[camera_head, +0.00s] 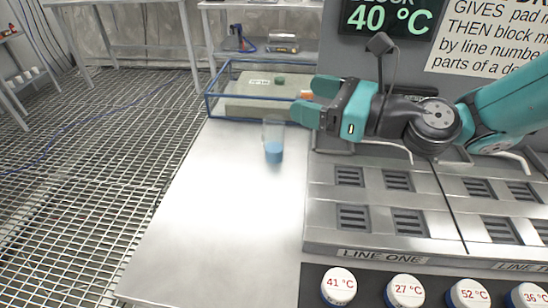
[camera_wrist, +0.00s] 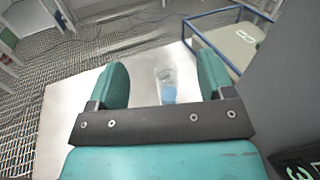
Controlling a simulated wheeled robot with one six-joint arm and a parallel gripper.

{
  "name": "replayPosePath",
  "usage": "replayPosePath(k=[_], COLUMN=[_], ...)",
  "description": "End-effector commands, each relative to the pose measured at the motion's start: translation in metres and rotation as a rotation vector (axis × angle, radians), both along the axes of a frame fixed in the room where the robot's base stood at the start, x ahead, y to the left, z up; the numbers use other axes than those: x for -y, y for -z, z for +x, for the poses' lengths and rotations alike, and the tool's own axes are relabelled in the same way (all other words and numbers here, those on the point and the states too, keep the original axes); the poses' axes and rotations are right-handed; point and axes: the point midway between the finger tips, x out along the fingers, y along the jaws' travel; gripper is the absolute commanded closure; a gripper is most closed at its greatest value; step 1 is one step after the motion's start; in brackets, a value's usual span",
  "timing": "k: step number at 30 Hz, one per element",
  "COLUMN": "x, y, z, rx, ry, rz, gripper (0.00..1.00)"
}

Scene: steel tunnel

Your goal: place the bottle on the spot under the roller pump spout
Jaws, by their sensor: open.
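A clear bottle-like vessel (camera_head: 273,140) with blue liquid in its lower part stands upright on the steel bench. My gripper (camera_head: 312,101) is open and empty, to the right of the vessel and above it, with its fingers pointing left. In the wrist view the vessel (camera_wrist: 167,86) shows between the two open fingers (camera_wrist: 163,86), nearer the right one and apart from both. Curved metal spouts (camera_head: 397,148) reach out over the grated steel deck on the right. I cannot tell which is the roller pump spout, and no marked spot is clear.
A blue-framed clear tank (camera_head: 209,105) stands behind the vessel. The deck with grates (camera_head: 353,218) and the "LINE ONE" label (camera_head: 382,254) borders the bench on the right. White round temperature dials (camera_head: 339,286) line its front. The bench's front half (camera_head: 225,235) is clear.

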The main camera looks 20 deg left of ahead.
Motion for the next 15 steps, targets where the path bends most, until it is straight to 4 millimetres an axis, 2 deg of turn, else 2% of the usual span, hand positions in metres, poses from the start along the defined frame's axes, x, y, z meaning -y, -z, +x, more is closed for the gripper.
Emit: replayPosePath(k=[4,12,15], x=[-0.003,-0.003,-0.005], y=[0.019,0.078,0.093], z=[0.007,0.006,0.006], rx=[-0.098,-0.103,-0.099], ry=[0.024,0.024,0.024], rz=[0.048,0.046,0.048], gripper=[0.25,0.25,0.25])
